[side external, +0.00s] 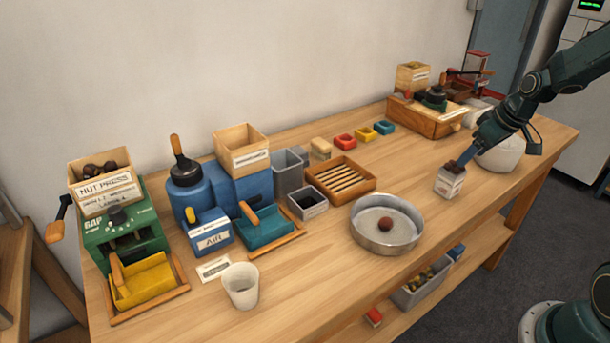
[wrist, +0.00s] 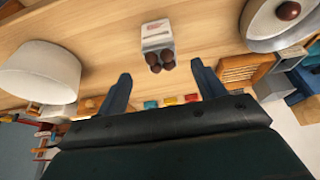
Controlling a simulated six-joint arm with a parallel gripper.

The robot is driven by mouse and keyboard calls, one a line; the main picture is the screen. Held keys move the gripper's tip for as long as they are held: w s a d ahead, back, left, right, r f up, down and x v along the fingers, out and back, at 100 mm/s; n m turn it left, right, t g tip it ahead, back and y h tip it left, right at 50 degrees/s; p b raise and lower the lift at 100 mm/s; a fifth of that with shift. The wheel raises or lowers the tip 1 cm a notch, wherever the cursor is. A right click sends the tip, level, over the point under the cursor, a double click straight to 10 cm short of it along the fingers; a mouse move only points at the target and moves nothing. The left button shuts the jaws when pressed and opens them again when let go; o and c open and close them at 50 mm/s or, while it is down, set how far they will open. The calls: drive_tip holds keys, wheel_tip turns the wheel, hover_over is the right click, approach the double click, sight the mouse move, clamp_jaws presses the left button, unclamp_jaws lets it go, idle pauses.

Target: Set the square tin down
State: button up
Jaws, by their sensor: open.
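The square tin (side external: 449,184) is small and whitish with a printed label. It stands upright on the wooden bench near the right front edge, with several brown chestnuts at its top. In the wrist view the tin (wrist: 157,38) lies ahead of the blue fingers, apart from them. My gripper (side external: 468,156) is just above and behind the tin in the side view. In the wrist view my gripper (wrist: 162,80) has its fingers spread wide with nothing between them. In the side view the fingertips partly overlap the chestnuts.
A round metal pan (side external: 386,240) with one chestnut stands left of the tin. A white rounded bowl (side external: 500,154) is close behind my gripper. A slatted wooden tray (side external: 340,180), a grey square bin (side external: 307,205) and a white cup (side external: 241,287) are farther left.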

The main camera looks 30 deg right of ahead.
drive_tip(key=s+a+r, duration=0.3)
drive_tip(key=a+r, duration=0.2)
drive_tip(key=a, duration=0.2)
drive_tip(key=s+a+r, duration=0.3)
drive_tip(key=a+r, duration=0.2)
drive_tip(key=a, duration=0.2)
drive_tip(key=s+a+r+t, duration=0.1)
drive_tip(key=s+a+r, duration=0.2)
drive_tip(key=s+a, duration=0.5)
drive_tip(key=s, duration=0.4)
drive_tip(key=shift+s+r, duration=0.15)
drive_tip(key=shift+r, duration=0.05)
